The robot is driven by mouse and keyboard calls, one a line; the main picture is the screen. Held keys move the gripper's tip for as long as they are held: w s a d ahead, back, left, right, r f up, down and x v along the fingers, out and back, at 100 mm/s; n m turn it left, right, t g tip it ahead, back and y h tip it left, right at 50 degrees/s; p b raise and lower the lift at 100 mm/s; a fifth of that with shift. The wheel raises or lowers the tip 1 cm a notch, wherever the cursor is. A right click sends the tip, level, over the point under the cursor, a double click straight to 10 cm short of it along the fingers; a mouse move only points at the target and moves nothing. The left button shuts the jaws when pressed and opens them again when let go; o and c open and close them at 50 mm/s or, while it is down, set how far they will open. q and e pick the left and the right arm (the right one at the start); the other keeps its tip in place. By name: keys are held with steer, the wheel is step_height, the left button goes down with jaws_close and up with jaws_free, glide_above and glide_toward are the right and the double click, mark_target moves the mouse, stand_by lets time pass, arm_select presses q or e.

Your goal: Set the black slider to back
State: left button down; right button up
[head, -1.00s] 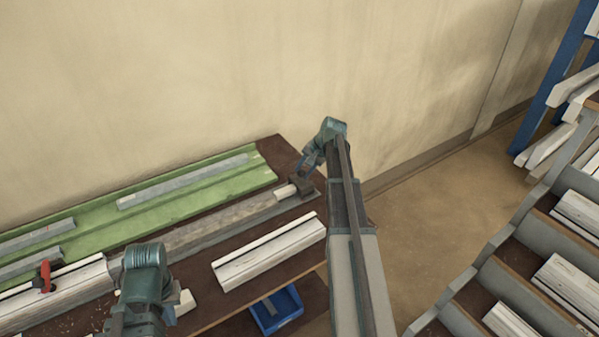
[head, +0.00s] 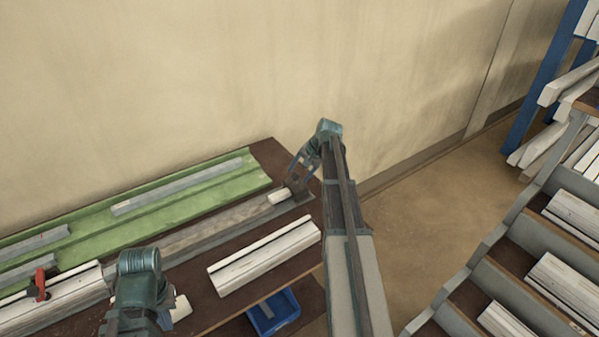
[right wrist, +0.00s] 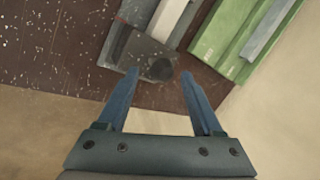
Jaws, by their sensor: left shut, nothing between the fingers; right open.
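In the head view, a dark block (head: 298,188), which looks like the black slider, sits at the far right end of the grey clamp rail (head: 205,232). In the right wrist view, the dark slider (right wrist: 135,50) has a rounded black part facing my fingers. My right gripper (right wrist: 159,72) is open and empty, its blue fingertips on either side of that rounded part; contact cannot be told. It shows in the head view (head: 302,171) just above the block. My left gripper (head: 140,284) is shut over the left part of the bench, its fingertips mostly hidden.
A white profile (head: 265,255) lies in front of the rail, with a blue bin (head: 273,312) below. A green tray (head: 150,210) with grey bars lies behind the rail. A red clamp (head: 39,284) is at left. Storage racks (head: 500,270) stand right.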

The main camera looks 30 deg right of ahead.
steer(key=p+v, duration=1.1)
steer(key=v, duration=0.2)
steer(key=shift+a, duration=0.1)
steer(key=s+a+f+n+g+b, duration=0.1)
steer(key=s+a+n, duration=0.15)
steer(key=a, duration=0.65)
steer(key=s+a+f+n+g+b, duration=0.1)
steer(key=a+f+n, duration=0.15)
steer(key=a, duration=0.65)
steer(key=s+a+f+n+g, duration=0.1)
steer(key=a+n, duration=0.2)
steer(key=a, duration=0.6)
steer(key=s+a+f+n+g+h+b, duration=0.1)
steer(key=s+a+n, duration=0.7)
steer(key=s+a, duration=0.8)
steer(key=a+f+h+b, duration=0.1)
steer(key=a+h, duration=0.1)
steer(key=shift+a+f+g+h+b, duration=0.2)
steer(key=shift+f+g+h+b, duration=0.1)
steer(key=shift+g+h+b, duration=0.1)
